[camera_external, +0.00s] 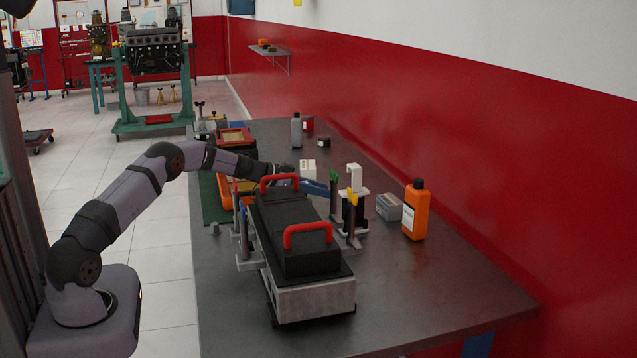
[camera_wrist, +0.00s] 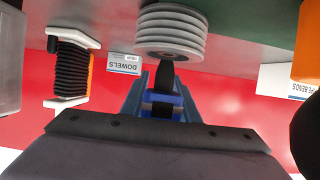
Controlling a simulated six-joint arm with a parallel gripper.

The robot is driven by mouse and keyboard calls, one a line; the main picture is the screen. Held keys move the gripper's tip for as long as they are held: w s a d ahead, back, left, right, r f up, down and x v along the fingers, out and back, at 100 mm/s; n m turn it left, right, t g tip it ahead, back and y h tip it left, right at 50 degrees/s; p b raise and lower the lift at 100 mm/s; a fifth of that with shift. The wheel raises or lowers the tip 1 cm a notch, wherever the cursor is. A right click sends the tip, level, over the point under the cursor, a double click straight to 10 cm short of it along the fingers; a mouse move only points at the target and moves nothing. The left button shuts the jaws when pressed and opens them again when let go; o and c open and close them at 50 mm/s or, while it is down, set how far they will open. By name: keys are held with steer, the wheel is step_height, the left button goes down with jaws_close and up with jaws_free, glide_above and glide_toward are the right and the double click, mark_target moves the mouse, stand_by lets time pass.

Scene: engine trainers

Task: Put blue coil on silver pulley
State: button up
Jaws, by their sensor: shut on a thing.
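My gripper (camera_wrist: 163,88) is shut on a small blue piece, which I take to be the blue coil (camera_wrist: 163,98). A dark part stands out beyond it. Most of the coil is hidden by the fingers. The silver pulley (camera_wrist: 170,32), a grey grooved stack of discs, is just beyond the fingertips at the top of the wrist view. I cannot tell whether the dark part touches the pulley. In the external view my gripper (camera_external: 318,187) reaches low over the bench behind the black toolbox, and I cannot pick out the pulley or coil there.
A black case with red handles (camera_external: 300,240) stands in front of my gripper on the bench (camera_external: 440,300). A white-flanged black coil (camera_wrist: 72,70) stands left in the wrist view. An orange bottle (camera_external: 415,210) and a grey box (camera_external: 389,207) stand to the right.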

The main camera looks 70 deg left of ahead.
steer(key=shift+f+b, duration=0.15)
steer(key=shift+b, duration=0.25)
steer(key=o, duration=1.1)
steer(key=shift+o, duration=0.2)
steer(key=shift+p, duration=0.3)
steer(key=shift+r, duration=0.25)
steer(key=shift+s, duration=0.25)
steer(key=b+v, duration=0.3)
steer(key=v, duration=0.8)
steer(key=shift+s, duration=0.25)
steer(key=shift+d+r, duration=0.1)
